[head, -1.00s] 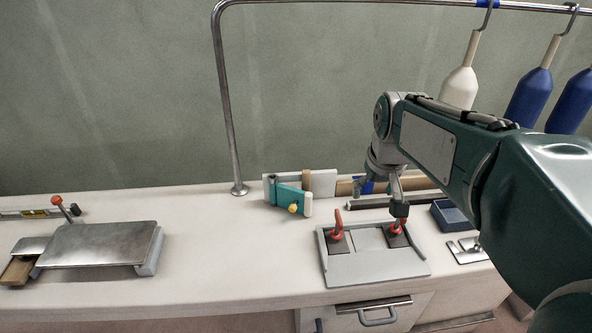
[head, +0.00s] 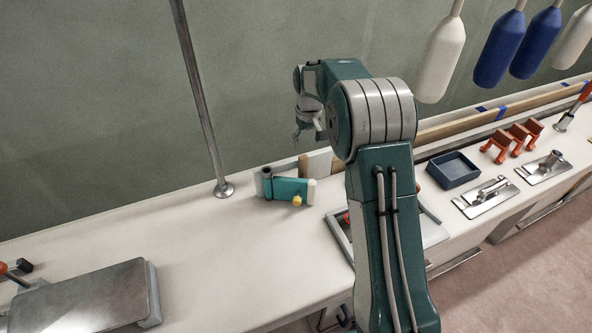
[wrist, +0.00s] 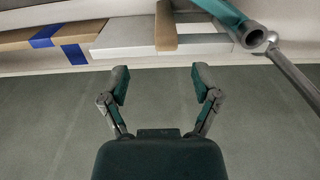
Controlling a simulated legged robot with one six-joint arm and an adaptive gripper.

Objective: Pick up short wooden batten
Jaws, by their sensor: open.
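A short wooden batten (head: 304,167) stands upright across a pale board at the back of the bench, beside a teal clamp-like tool. In the wrist view the batten (wrist: 165,27) shows at top centre, crossing the pale board. My gripper (wrist: 160,76) is open and empty there, its fingers apart and well short of the batten in the picture. In the head view my gripper (head: 309,128) is small and partly hidden by my arm, above the back of the bench.
The teal tool (head: 287,188) with a yellow knob lies just left of the batten. A metal post (head: 203,105) rises further left. A long taped plank (head: 462,125), a blue tray (head: 453,170) and hanging fenders (head: 497,50) are right. The left-centre bench is clear.

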